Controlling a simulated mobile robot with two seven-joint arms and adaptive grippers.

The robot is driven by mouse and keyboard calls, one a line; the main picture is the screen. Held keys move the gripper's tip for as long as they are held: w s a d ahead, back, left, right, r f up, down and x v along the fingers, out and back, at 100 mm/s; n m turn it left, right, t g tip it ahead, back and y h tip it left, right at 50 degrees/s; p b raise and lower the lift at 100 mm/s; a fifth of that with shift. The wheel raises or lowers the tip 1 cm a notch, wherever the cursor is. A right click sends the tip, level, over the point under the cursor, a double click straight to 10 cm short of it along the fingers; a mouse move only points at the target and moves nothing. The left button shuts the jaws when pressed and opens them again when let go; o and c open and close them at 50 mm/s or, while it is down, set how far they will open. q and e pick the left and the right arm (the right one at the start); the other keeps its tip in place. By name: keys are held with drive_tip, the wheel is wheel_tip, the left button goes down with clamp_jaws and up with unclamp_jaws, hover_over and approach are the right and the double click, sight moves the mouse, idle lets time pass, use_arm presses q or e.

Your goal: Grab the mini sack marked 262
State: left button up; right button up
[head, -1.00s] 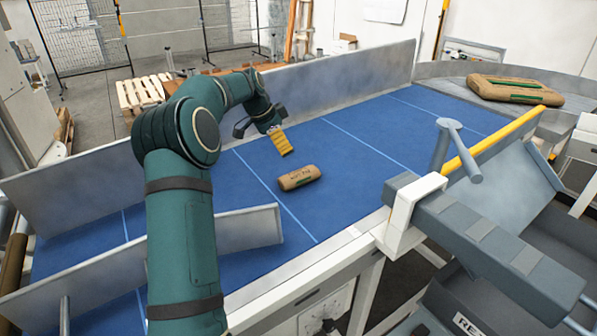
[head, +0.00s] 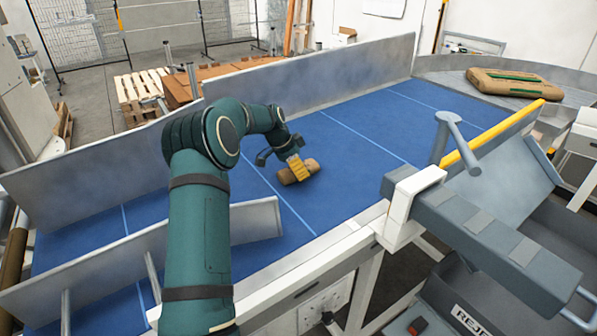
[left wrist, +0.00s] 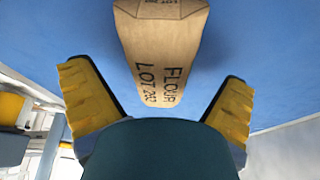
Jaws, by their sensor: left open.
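The mini sack (head: 314,165) is a small tan paper bag lying on the blue conveyor belt (head: 345,155). In the left wrist view the sack (left wrist: 163,45) shows the words FLOUR and LOT with a number whose middle digit is hard to read. My left gripper (head: 297,168) is over the sack in the head view and hides part of it. In the left wrist view its two yellow ridged fingers are spread wide, one toward each side of the sack's near end, with blue belt showing between fingers and sack. My right gripper is not in view.
A larger tan sack with green stripes (head: 505,82) lies at the far right end. Grey side walls (head: 330,70) edge the belt. A grey post with a crossbar (head: 450,140) and a yellow-edged chute (head: 495,137) stand at the right. The belt around the mini sack is clear.

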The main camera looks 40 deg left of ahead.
use_arm(q)
drive_tip(key=shift+w+d+f, duration=0.1)
drive_tip(key=shift+w+f, duration=0.15)
drive_tip(key=shift+f, duration=0.3)
drive_tip(key=c, duration=1.5)
